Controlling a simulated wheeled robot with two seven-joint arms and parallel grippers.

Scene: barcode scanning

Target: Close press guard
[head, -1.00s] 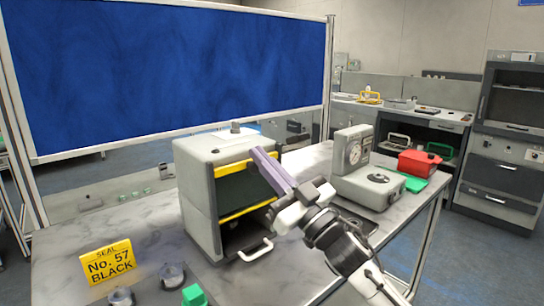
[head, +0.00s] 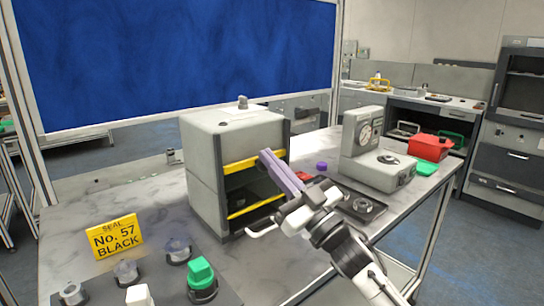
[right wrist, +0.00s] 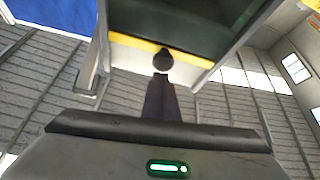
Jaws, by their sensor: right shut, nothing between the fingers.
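The press is a grey box (head: 203,178) on the marbled table, its open front turned right. Its guard has a dark panel and yellow bars (head: 240,163); a lower yellow bar (head: 257,206) crosses the front above a white handle (head: 262,232). My right gripper (head: 266,156) is shut and empty, its pale purple fingers slanting up to the upper yellow bar. In the right wrist view the dark fingertip (right wrist: 162,60) overlaps the guard's yellow edge (right wrist: 130,41); I cannot tell whether they touch. My left gripper is not in view.
A yellow sign (head: 114,237) reads "SEAL No. 57 BLACK". A grey tray with clear cups, a green block (head: 200,270) and a white block stands in front. Right of the press are a purple cap (head: 321,166), a gauge device (head: 372,150) and a red box (head: 430,147).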

